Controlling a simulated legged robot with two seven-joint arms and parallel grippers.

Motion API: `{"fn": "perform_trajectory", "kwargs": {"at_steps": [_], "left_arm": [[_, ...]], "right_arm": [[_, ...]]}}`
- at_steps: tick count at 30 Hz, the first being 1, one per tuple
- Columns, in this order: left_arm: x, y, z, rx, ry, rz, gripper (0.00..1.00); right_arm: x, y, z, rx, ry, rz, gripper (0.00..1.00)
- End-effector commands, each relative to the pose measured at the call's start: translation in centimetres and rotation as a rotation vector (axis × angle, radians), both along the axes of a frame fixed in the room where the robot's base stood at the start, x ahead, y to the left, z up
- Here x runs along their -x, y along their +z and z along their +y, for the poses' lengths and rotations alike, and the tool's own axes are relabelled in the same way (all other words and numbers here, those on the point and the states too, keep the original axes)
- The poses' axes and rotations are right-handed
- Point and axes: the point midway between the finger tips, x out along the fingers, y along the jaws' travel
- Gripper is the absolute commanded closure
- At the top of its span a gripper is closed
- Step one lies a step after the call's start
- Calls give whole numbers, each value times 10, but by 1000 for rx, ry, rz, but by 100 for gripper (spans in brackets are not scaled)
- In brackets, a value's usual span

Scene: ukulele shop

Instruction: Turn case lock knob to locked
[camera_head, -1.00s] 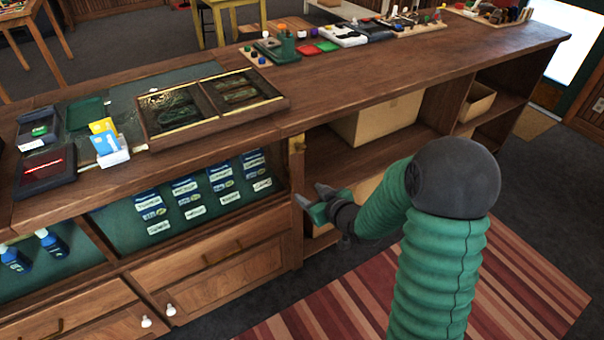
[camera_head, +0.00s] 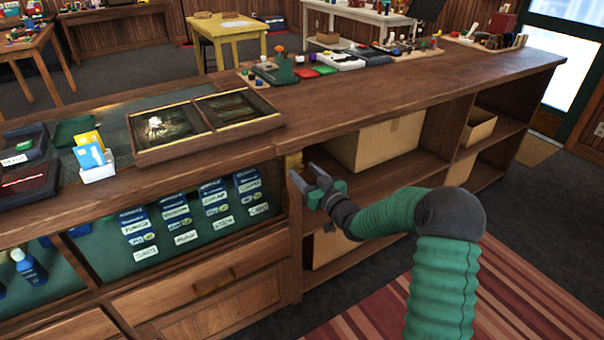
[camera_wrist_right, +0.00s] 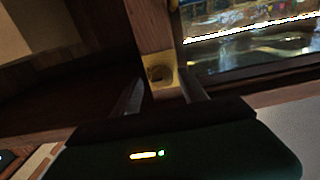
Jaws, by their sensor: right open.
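The case lock knob (camera_wrist_right: 158,74) sits on a small brass plate on a wooden post in the right wrist view; its turn position is too dark to tell. In the head view the brass plate (camera_head: 294,161) is at the top of the post at the glass case's right end. My right gripper (camera_head: 308,176) is open and empty, just in front of the post and slightly below the plate. In the wrist view its two fingers (camera_wrist_right: 162,92) point at the plate, one on each side of the knob; I see no clear contact. My left gripper is out of view.
The glass-fronted case (camera_head: 185,222) holds several labelled packets left of the post. Open shelves with a cardboard box (camera_head: 377,146) lie to the right. On the counter (camera_head: 340,98) stand a framed tray (camera_head: 205,122) and a card holder (camera_head: 97,173). The room before the shelves is clear.

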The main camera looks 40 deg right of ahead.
Motion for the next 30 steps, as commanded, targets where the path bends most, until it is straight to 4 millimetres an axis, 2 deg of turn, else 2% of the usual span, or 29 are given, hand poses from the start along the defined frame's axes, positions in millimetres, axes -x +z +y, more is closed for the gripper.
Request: {"fn": "perform_trajectory", "kwargs": {"at_steps": [4,12,24,30], "left_arm": [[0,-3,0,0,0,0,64],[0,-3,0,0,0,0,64],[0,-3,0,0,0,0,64],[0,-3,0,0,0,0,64]], "right_arm": [[-16,0,0,1,0,0,50],[-18,0,-2,0,0,1,50],[-18,0,-2,0,-1,1,100],[-17,0,-2,4,-1,1,100]]}}
